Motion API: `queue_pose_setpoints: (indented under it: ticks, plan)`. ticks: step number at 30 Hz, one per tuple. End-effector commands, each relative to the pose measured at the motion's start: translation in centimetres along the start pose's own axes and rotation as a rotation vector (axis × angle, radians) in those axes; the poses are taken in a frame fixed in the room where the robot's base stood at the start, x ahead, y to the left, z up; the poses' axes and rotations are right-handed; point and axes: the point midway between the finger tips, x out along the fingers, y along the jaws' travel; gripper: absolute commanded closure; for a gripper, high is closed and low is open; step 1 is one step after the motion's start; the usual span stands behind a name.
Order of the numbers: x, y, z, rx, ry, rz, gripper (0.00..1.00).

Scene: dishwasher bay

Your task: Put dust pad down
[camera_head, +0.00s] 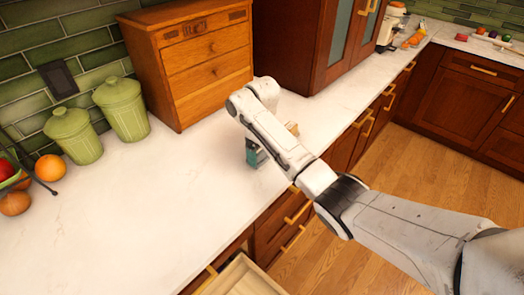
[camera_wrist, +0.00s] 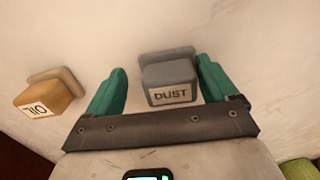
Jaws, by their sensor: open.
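The dust pad (camera_wrist: 170,82) is a grey block marked DUST. In the wrist view it appears to rest on the white counter, between the two green fingers of my gripper (camera_wrist: 160,68). I cannot make out the dust pad there.
A tan pad marked OIL (camera_wrist: 45,95) is on the counter beside my gripper. A wooden drawer chest (camera_head: 190,60) and green canisters (camera_head: 122,108) stand at the back. An open drawer (camera_head: 243,278) juts out below.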

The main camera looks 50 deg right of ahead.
Motion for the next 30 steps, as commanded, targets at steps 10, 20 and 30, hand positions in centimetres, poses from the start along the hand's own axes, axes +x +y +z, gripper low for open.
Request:
queue_pose_setpoints:
  ticks: [10, 20, 30]
  plan:
    - [-4.0, 0.0, -0.2, -0.002, 0.005, 0.001, 0.13]
    - [-9.8, 0.1, 0.0, 0.001, 0.0, 0.001, 0.13]
    - [-12.2, 0.1, 0.0, 0.0, 0.0, 0.001, 0.13]
